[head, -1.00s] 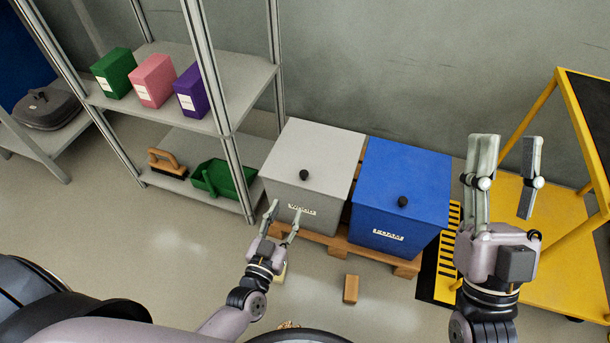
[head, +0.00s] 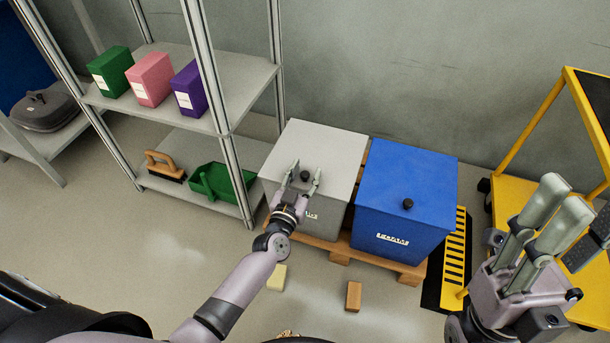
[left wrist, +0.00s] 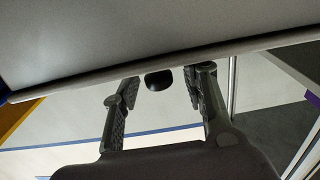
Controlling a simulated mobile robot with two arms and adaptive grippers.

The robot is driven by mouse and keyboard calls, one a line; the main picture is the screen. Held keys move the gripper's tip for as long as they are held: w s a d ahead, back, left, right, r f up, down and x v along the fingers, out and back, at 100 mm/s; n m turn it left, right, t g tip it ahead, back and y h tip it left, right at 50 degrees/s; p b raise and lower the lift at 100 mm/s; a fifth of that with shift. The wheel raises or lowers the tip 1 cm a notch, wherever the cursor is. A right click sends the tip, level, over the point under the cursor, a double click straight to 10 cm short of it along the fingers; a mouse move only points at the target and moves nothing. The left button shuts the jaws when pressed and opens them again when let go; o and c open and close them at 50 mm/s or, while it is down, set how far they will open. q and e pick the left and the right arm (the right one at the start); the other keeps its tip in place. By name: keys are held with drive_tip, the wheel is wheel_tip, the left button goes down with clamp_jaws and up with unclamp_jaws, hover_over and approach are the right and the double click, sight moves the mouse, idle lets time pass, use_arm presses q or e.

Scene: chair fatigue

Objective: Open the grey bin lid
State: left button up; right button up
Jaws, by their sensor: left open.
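The grey bin (head: 300,225) stands on a wooden pallet, left of the blue bin. Its grey lid (head: 325,146) looks shut, with a round black knob (head: 304,176) near the front edge. My left gripper (head: 304,178) is open at the knob, one finger on each side of it in the head view. In the left wrist view the knob (left wrist: 158,80) shows between and just beyond the two fingertips (left wrist: 160,85); I see no clear contact. My right gripper (head: 560,196) is at the far right, away from the bins, with its fingers seen side by side.
The blue bin (head: 405,195) stands close on the right, on the same pallet (head: 370,262). A shelf rack (head: 240,85) stands left of the grey bin. Wooden blocks (head: 353,296) (head: 277,278) lie on the floor in front. A yellow cart (head: 512,200) stands at the right.

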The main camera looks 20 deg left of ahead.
use_arm(q)
drive_tip(key=shift+c, duration=0.6)
clamp_jaws()
idle(0.4)
